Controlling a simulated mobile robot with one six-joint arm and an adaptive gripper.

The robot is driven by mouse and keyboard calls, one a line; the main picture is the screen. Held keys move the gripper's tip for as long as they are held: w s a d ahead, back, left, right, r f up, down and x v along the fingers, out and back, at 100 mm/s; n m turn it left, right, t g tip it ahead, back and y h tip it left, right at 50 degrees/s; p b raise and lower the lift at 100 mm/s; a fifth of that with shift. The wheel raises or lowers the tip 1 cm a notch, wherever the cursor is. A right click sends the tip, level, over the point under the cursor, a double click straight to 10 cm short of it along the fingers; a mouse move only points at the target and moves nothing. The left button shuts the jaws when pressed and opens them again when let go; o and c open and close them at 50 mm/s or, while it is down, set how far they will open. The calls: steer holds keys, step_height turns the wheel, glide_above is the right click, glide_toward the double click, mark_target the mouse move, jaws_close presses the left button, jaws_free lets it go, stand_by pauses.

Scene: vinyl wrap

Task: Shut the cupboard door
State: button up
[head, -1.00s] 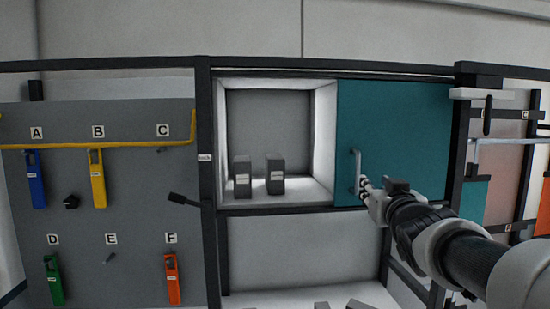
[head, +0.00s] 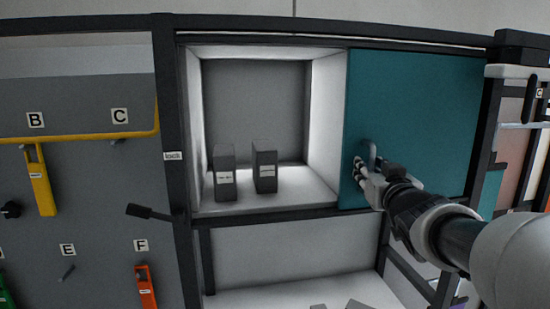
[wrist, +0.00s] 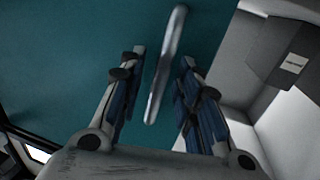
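The teal cupboard door (head: 425,110) is a sliding panel that covers the right part of the cupboard, and the left compartment (head: 190,110) stands open. The silver bar handle (head: 372,152) is near the door's left edge. My gripper (head: 366,173) is at the handle in the head view and partly hides its lower part. In the wrist view the handle (wrist: 165,70) stands between the two fingers of my gripper (wrist: 158,85), with visible gaps on both sides. The fingers are apart and hold nothing.
Two grey boxes (head: 225,175) (head: 265,168) stand inside the open compartment. A white shelf (head: 300,290) lies below.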

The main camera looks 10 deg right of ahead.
steer(key=shift+w, duration=0.1)
steer(key=shift+d+r, duration=0.1)
steer(key=shift+c, duration=0.8)
jaws_close()
